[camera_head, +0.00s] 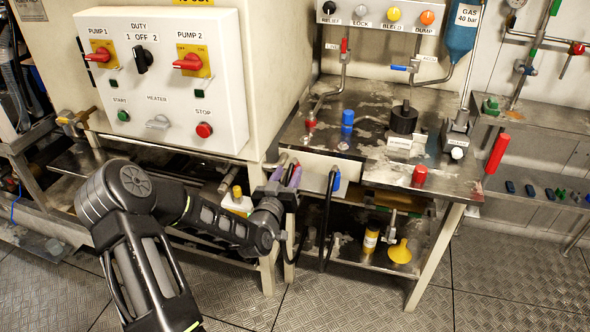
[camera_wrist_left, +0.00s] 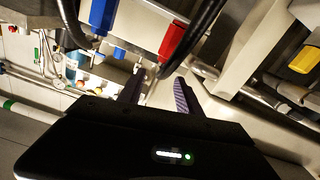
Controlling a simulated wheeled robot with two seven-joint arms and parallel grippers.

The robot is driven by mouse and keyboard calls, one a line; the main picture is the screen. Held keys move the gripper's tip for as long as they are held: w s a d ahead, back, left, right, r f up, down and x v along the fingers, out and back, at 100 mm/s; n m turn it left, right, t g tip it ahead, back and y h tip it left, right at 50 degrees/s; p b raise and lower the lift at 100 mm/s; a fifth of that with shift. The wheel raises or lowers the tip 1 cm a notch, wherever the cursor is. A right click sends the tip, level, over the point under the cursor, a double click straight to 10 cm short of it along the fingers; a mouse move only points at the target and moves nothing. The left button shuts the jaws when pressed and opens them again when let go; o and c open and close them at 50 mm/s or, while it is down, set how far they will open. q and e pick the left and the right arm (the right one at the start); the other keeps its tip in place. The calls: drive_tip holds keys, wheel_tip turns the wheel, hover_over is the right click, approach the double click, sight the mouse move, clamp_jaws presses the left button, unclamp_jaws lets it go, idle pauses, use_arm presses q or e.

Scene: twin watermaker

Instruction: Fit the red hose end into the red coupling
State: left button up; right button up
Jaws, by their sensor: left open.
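My left gripper (camera_head: 285,173) is open in front of the bench, its purple fingers pointing up towards the bench edge. In the left wrist view its fingers (camera_wrist_left: 158,92) are apart with nothing between them. The red hose end (camera_wrist_left: 173,40) hangs on a black hose just ahead of the fingers, apart from them. In the head view I cannot make out the red hose end near the gripper. A red fitting (camera_head: 310,123) stands at the bench's back left, and a red cylinder (camera_head: 419,175) stands at its front edge; I cannot tell which is the red coupling. My right gripper is not in view.
A blue hose end (camera_head: 336,180) hangs at the bench front, beside the gripper; it also shows in the left wrist view (camera_wrist_left: 102,14). A blue fitting (camera_head: 347,121) and a black knob (camera_head: 404,117) stand on the bench (camera_head: 375,172). A control box (camera_head: 165,75) is at left.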

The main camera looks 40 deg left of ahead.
sight(291, 166)
use_arm(q)
drive_tip(key=x, duration=0.5)
drive_tip(key=shift+a, duration=0.1)
drive_tip(key=shift+c, duration=0.3)
clamp_jaws()
idle(0.4)
